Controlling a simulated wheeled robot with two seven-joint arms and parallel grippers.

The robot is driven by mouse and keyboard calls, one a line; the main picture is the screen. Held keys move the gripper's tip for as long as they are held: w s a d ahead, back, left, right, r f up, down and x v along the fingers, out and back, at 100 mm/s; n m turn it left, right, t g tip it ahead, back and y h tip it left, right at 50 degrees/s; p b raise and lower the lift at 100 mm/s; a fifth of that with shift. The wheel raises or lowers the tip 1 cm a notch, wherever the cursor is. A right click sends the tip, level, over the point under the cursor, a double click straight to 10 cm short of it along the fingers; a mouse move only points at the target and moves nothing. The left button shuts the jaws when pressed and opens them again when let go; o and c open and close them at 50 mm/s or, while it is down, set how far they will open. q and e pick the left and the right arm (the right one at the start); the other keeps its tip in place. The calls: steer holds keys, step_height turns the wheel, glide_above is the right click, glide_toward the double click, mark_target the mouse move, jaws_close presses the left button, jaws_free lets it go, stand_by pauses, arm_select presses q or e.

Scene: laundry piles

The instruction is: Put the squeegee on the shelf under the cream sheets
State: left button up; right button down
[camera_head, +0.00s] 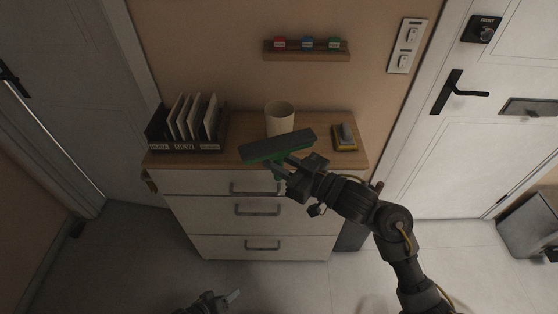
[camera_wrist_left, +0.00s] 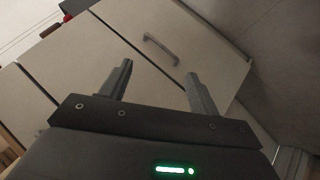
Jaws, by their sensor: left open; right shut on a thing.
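A squeegee with a long dark grey head and green parts (camera_head: 278,146) is held above the front of the wooden cabinet top. My right gripper (camera_head: 284,177) is shut on it, below the head; the arm partly hides the grip. My left gripper (camera_head: 230,298) is low in front of the cabinet, at the bottom edge of the head view. In the left wrist view its two fingers (camera_wrist_left: 160,74) are apart with nothing between them. I cannot make out any cream sheets lying above a shelf; pale upright sheets (camera_head: 194,117) stand in a dark labelled holder.
The cabinet (camera_head: 204,212) has several pale drawers, all shut. A cream cup (camera_head: 280,118) and a yellow-and-grey block (camera_head: 344,138) stand on its top. A small wall ledge (camera_head: 306,57) carries red, blue and green items. Doors flank the cabinet; a bin (camera_head: 530,222) stands right.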

arm_select(q)
steer(key=s+a+f+m+g+y, duration=0.1)
steer(key=s+a+f+g+y, duration=0.1)
steer(key=s, duration=0.6)
steer(key=s+a+f+m+g+y, duration=0.1)
steer(key=s+a+f+m+g, duration=0.1)
steer(key=s+f, duration=0.5)
steer(key=s+a+f+m+g+y, duration=0.1)
steer(key=s+a+f, duration=0.3)
steer(key=s, duration=0.7)
steer(key=shift+a+f+m+g+y, duration=0.3)
steer(key=shift+f+g+y, duration=0.3)
steer(key=shift+g+y, duration=0.2)
